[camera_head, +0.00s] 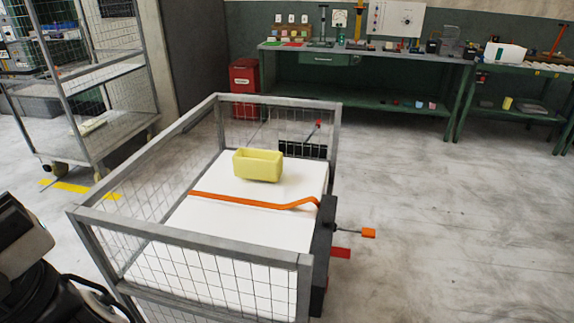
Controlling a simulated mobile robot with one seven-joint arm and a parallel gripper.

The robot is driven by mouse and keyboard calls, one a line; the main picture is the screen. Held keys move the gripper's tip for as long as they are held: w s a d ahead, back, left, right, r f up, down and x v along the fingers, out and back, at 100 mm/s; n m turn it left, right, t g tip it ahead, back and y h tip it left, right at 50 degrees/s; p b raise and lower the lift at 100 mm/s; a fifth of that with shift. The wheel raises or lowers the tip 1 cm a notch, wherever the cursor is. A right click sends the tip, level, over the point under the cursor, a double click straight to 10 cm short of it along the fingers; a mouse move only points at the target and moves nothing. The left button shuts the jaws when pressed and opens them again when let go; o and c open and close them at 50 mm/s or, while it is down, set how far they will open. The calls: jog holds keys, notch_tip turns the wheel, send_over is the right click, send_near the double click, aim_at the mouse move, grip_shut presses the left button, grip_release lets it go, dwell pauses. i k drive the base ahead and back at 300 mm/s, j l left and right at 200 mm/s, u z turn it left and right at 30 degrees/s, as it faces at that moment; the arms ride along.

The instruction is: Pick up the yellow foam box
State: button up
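The yellow foam box (258,166) is a small open-topped block. It stands upright on the white surface (225,222) inside a grey metal cage cart, toward its far end. Nothing touches the box. At the lower left edge a dark and grey part of my own arm or body shows, outside the cart and well apart from the box. My gripper's fingertips cannot be made out in this view.
Mesh walls and a grey frame (190,232) surround the white surface. An orange strap (250,203) crosses it in front of the box. A dark panel with an orange-tipped lever (368,233) is at the right. Green workbenches (375,100) stand behind. Floor at right is clear.

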aim_at(261, 164)
jog(key=i+l+z, duration=0.5)
jog(key=l+z, duration=0.25)
jog(key=i+l+z, duration=0.25)
jog(key=i, duration=0.25)
jog(key=i+l+z, duration=0.2)
jog(key=i, duration=0.35)
jog(key=i+u, duration=0.35)
jog(key=i, duration=0.15)
jog(key=i+l+u, duration=0.1)
jog(key=i+u, duration=0.4)
jog(key=u, duration=0.25)
jog(key=i+u, duration=0.15)
jog(key=u, duration=0.3)
jog(key=i+l+u, duration=0.1)
jog(key=u, duration=0.3)
jog(key=i+j+u, duration=0.1)
jog(key=i+u, duration=0.75)
jog(key=k+l, duration=0.05)
